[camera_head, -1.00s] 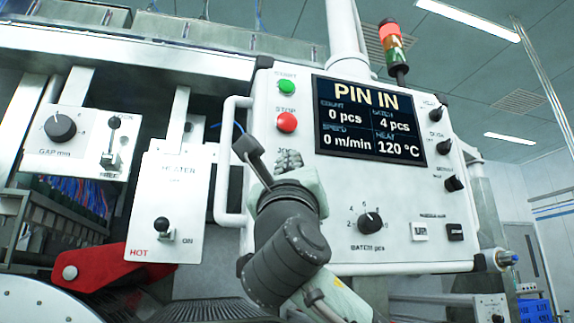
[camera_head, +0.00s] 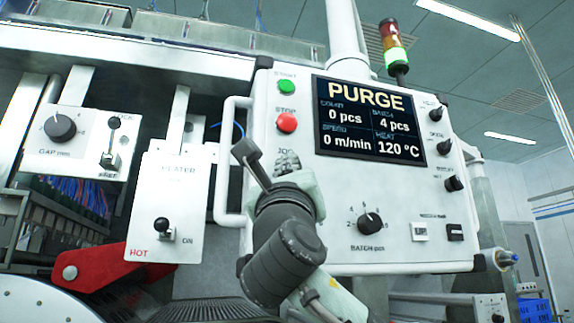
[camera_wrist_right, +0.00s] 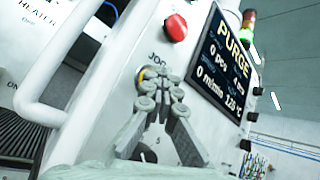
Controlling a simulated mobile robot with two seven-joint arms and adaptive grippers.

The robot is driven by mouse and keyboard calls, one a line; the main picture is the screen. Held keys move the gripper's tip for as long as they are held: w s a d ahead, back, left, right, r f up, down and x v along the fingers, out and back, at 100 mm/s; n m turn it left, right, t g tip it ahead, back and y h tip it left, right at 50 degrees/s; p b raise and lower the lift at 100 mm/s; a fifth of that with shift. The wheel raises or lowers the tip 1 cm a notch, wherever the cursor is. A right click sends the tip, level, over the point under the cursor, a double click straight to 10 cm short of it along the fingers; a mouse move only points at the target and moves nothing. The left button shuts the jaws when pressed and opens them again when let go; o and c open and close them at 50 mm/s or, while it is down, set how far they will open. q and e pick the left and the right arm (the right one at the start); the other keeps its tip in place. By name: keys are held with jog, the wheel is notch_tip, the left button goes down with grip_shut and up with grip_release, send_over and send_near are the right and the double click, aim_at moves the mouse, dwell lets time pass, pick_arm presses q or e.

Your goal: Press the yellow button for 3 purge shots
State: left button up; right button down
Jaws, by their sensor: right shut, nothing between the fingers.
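The yellow button (camera_wrist_right: 147,72) sits under the JOG label in the right wrist view. Only part of its yellow edge shows; my fingertips cover the rest. My right gripper (camera_wrist_right: 160,78) is shut and empty, with its tips at the button; I cannot tell whether they touch it. In the head view my right gripper (camera_head: 287,161) is just below the JOG label and hides the button. The display (camera_head: 368,119) reads PURGE, 0 pcs, batch 4 pcs, 0 m/min, heat 120 °C. My left gripper is not in view.
A green START button (camera_head: 287,87) and a red STOP button (camera_head: 287,122) are above my gripper. A white handle (camera_head: 226,165) runs down the panel's left side. The batch knob (camera_head: 370,222) is to the right. The stack light (camera_head: 394,45) glows green.

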dwell(0.4)
jog(key=shift+s+d+f, duration=0.1)
jog(key=shift+s+d, duration=0.15)
jog(key=shift+s, duration=0.45)
jog(key=s, duration=0.1)
jog(key=s+d+b, duration=0.1)
jog(key=s, duration=0.3)
jog(key=shift+d, duration=0.3)
jog(key=shift+w, duration=0.1)
dwell(0.4)
